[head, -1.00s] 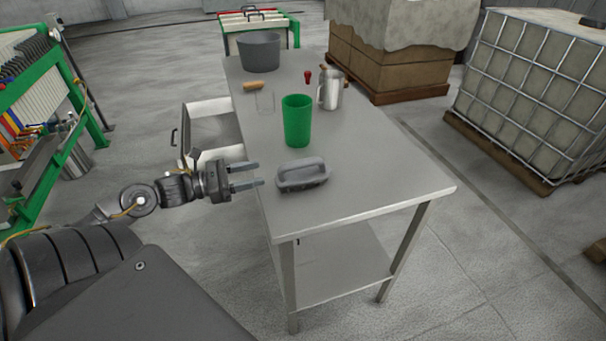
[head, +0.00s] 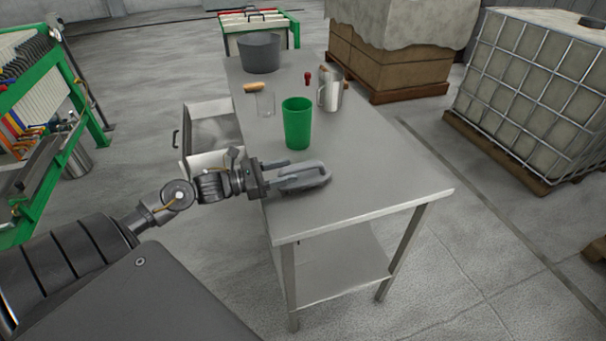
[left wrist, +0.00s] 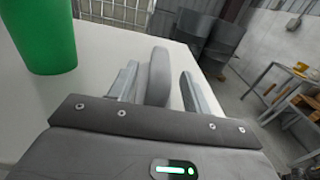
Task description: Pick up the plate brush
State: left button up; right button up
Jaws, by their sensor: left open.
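The plate brush (head: 316,177) is a grey block with a raised handle, lying on the steel table (head: 370,190) near its front left edge. My left gripper (head: 296,176) is open, with its fingers reaching over the brush from the left. In the left wrist view the brush handle (left wrist: 159,77) stands between the two open fingers (left wrist: 157,90), and it looks closer to the left finger. I cannot tell whether a finger touches it. The lower brush is partly hidden by the gripper. My right gripper is not in view.
A green cup (head: 297,124) stands just behind the brush, and also at the left in the left wrist view (left wrist: 42,35). Farther back are a clear glass (head: 265,103), a metal jug (head: 331,92) and a grey pot (head: 259,53). An open drawer (head: 212,160) juts out left. The table's right front is clear.

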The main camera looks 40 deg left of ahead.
aim_at(312, 173)
pick_arm(q)
jog(key=shift+x, duration=1.2)
jog(key=shift+c, duration=0.4)
grip_shut()
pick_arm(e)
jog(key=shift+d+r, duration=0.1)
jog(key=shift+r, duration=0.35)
pick_arm(q)
jog(key=shift+r, duration=0.1)
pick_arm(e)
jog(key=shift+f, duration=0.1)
